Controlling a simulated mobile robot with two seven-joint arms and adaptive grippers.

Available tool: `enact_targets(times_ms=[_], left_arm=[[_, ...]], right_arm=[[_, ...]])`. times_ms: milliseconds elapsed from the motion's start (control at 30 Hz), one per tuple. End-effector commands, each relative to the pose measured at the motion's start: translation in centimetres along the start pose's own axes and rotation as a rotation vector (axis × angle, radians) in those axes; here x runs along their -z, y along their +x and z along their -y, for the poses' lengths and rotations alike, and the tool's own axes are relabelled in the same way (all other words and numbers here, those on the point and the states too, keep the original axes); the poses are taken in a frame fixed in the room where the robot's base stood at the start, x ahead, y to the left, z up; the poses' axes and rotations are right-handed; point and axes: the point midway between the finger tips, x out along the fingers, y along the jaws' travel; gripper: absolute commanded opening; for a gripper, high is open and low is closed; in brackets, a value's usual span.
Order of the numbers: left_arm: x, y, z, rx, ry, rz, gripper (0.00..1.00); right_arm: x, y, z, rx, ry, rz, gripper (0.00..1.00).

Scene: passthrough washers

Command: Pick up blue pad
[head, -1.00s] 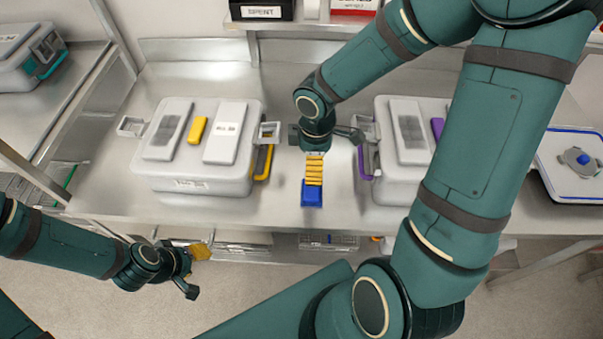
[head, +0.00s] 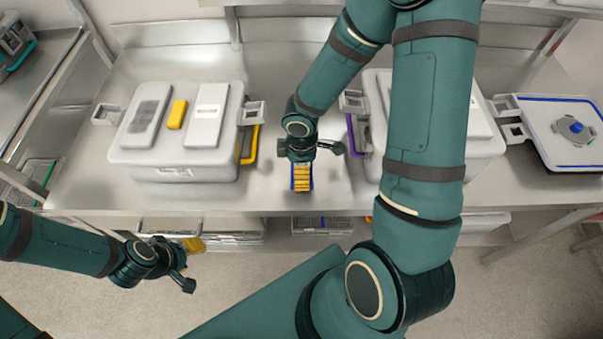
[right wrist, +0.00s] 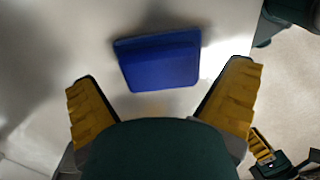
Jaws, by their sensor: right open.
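The blue pad (right wrist: 158,62) lies flat on the metal counter in the right wrist view, between and beyond my right fingertips. My right gripper (right wrist: 164,95) is open and empty, its two yellow ribbed fingers spread either side of the pad's near edge, with no visible contact. In the head view my right gripper (head: 302,178) is over the pad and hides most of it; thin blue edges show beside the yellow fingers. My left gripper (head: 193,245) hangs in front of the counter, away from the pad; its finger gap is unclear.
A grey case with yellow handles (head: 178,165) stands left of the pad, and a grey case with purple handles (head: 372,150) stands right. A white tray with a blue rim (head: 560,155) is at far right.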

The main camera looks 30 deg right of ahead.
Motion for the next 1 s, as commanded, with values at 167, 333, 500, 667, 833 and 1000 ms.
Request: enact_targets(times_ms=[167,333,500,667,833,1000], left_arm=[[-0.1,0.6,0.2,0.001,0.0,0.0,0.47],[-0.1,0.5,0.2,0.001,0.0,0.0,0.47],[-0.1,0.5,0.1,0.001,0.001,0.0,0.47],[0.0,0.5,0.1,0.001,0.001,0.0,0.47],[0.0,0.5,0.1,0.001,0.001,0.0,0.47],[0.1,-0.4,-0.1,-0.001,0.001,-0.001,0.47]], right_arm=[[0.0,1.4,0.0,0.0,0.0,-0.001,1.0],[0.0,1.3,0.0,-0.001,0.0,-0.001,1.0],[0.0,1.3,0.0,-0.001,0.0,-0.001,0.54],[0.0,1.3,0.0,-0.001,0.0,-0.001,0.42],[0.0,1.2,0.0,-0.001,0.0,-0.001,0.42],[0.0,-0.6,-0.1,-0.004,0.002,-0.002,0.42]])
